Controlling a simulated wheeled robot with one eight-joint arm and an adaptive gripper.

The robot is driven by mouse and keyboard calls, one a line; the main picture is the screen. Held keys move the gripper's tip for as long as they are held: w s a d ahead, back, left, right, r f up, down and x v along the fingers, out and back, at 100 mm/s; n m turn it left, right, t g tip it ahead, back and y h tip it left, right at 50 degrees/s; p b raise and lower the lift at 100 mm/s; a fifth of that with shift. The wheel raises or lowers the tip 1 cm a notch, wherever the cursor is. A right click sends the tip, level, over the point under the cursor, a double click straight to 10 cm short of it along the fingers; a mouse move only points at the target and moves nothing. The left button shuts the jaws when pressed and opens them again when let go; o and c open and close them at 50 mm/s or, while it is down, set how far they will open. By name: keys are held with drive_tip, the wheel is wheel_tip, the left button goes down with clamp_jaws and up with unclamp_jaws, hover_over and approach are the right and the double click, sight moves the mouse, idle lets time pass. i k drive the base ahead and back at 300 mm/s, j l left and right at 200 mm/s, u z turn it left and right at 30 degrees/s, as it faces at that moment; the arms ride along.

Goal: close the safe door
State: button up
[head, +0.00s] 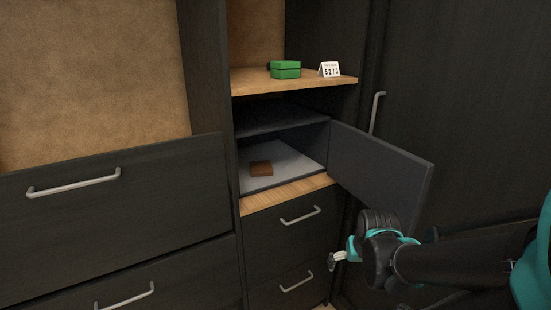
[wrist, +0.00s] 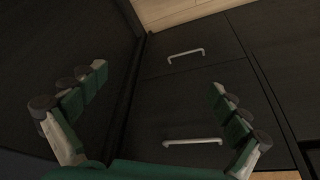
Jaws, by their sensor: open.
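The safe (head: 284,125) is set in a cabinet niche, with a brown wallet-like item (head: 261,168) on its floor. Its dark grey safe door (head: 378,172) is hinged at the right and stands wide open, swung out toward the right front. My gripper (head: 335,259) is in front of the drawers, below and to the left of the door's free edge, apart from it. In the wrist view my gripper (wrist: 160,85) has its two green-padded fingers spread with nothing between them.
A shelf (head: 300,80) above the safe holds a green box (head: 286,69) and a small number card (head: 329,69). Below are drawers with bar handles (head: 300,215). A tall cabinet handle (head: 376,112) is behind the door. Larger drawers (head: 110,215) are at left.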

sight(382, 174)
drive_tip(key=k+l, duration=1)
drive_tip(key=l, duration=0.15)
drive_tip(key=j+z, duration=0.05)
